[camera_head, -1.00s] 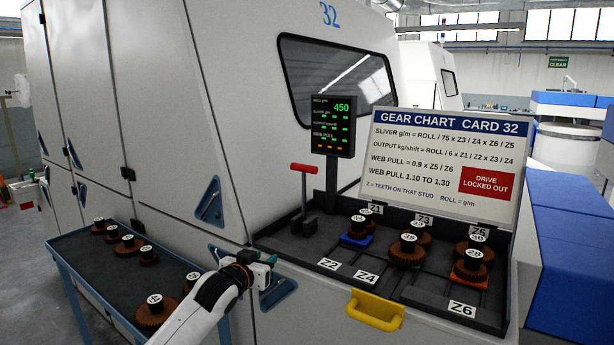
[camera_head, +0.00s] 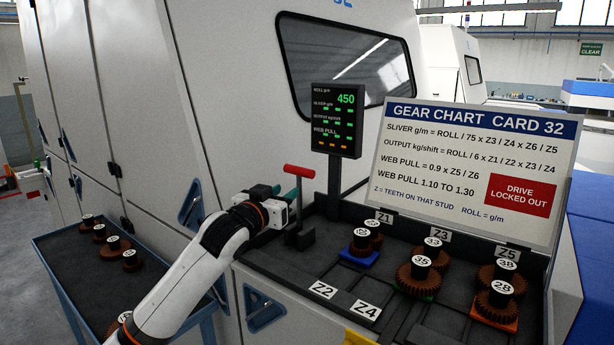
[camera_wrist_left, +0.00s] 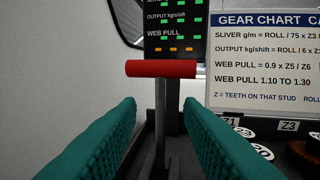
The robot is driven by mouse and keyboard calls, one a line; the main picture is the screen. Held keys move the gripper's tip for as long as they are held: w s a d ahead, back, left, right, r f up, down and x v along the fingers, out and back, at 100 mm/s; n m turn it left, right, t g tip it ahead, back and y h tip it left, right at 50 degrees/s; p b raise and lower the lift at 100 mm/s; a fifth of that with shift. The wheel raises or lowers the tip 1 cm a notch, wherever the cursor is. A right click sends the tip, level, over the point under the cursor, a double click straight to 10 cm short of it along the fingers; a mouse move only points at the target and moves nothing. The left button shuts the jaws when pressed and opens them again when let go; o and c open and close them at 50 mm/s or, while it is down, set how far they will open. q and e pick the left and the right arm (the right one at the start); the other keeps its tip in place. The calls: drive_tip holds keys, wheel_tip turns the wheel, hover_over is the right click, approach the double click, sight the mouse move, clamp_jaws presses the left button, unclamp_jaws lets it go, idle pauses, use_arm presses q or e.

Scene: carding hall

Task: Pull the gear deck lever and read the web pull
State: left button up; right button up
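The gear deck lever (camera_head: 299,171) has a red crossbar on a grey post and stands upright at the left of the gear deck (camera_head: 285,262). In the left wrist view the crossbar (camera_wrist_left: 161,68) is just ahead, with the post between the teal fingers. My left gripper (camera_head: 288,193) is open and close to the lever, with no clear contact. The chart card (camera_head: 472,170) gives web pull 1.10 to 1.30. My right gripper is not in view.
Gears sit in pairs on the deck, near blue (camera_head: 358,257), green and orange (camera_head: 497,320) bases. A side trolley (camera_head: 60,262) at the left holds several loose gears. A yellow handle (camera_head: 362,339) is at the deck's front. The white machine body rises behind.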

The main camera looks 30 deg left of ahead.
sight(298, 183)
use_arm(q)
drive_tip(key=w, duration=0.1)
drive_tip(key=w+p, duration=0.1)
drive_tip(key=w, duration=0.2)
drive_tip(key=shift+w+a+r+p, duration=0.25)
drive_tip(key=shift+r+p, duration=0.1)
drive_tip(key=shift+r, duration=0.05)
drive_tip(key=w, duration=0.3)
drive_tip(key=w+p, duration=0.1)
drive_tip(key=shift+w+a+f, duration=0.2)
drive_tip(key=shift+a+f, duration=0.05)
drive_tip(key=shift+w, duration=0.5)
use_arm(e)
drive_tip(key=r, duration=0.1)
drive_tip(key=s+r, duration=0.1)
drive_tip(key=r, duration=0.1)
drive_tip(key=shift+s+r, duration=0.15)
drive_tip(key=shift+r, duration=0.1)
use_arm(q)
drive_tip(key=shift+f, duration=0.1)
drive_tip(key=shift+c, duration=0.5)
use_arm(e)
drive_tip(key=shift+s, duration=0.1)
use_arm(q)
clamp_jaws()
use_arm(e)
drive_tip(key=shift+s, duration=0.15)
